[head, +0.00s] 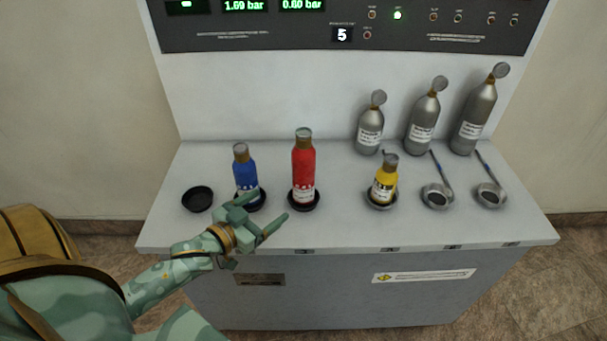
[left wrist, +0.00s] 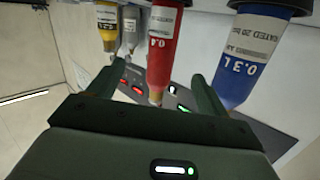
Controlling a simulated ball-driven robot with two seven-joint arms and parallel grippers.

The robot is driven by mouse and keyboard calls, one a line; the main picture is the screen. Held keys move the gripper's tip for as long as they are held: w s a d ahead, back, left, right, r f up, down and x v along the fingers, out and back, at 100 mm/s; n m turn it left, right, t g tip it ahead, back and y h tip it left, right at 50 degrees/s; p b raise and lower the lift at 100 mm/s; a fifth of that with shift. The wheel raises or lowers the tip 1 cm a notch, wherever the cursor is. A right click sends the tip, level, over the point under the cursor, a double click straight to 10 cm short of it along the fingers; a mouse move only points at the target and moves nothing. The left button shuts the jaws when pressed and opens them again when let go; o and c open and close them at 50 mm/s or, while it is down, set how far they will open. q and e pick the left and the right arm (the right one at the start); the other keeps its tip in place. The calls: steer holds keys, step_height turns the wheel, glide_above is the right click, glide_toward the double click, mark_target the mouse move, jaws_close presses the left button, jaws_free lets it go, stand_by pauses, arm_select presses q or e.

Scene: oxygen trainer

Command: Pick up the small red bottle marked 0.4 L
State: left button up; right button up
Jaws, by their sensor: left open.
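The red bottle (head: 303,168) stands upright in a round black holder on the grey console top. In the left wrist view, which is upside down, the red bottle (left wrist: 162,45) shows the marking 0.4 and appears between my two fingers, beyond their tips. My left gripper (head: 268,207) is open and empty, just in front and to the left of the red bottle, low near its base. Its fingers (left wrist: 153,78) also show in the left wrist view. My right gripper is in neither view.
A blue bottle (head: 244,170) marked 0.3 L stands close to the left, just behind my gripper. A yellow bottle (head: 384,182) stands to the right. An empty cup (head: 197,199) is far left; grey cylinders (head: 423,124) stand behind. A panel (head: 343,35) rises at the back.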

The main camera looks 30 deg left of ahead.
mark_target(297, 171)
arm_select(q)
steer(key=shift+t+h, duration=0.7)
steer(key=w+r, duration=0.1)
steer(key=w, duration=0.2)
steer(key=w+r+b, duration=0.1)
steer(key=w, duration=0.3)
steer(key=w+r, duration=0.1)
steer(key=w, duration=0.2)
steer(key=shift+w+d, duration=0.35)
steer(key=w, duration=0.2)
steer(key=w+b, duration=0.1)
steer(key=w, duration=0.3)
steer(key=shift+w+d+r, duration=0.1)
steer(key=shift+w+d, duration=0.05)
steer(key=shift+d, duration=0.2)
steer(key=shift+r, duration=0.1)
steer(key=c, duration=1.5)
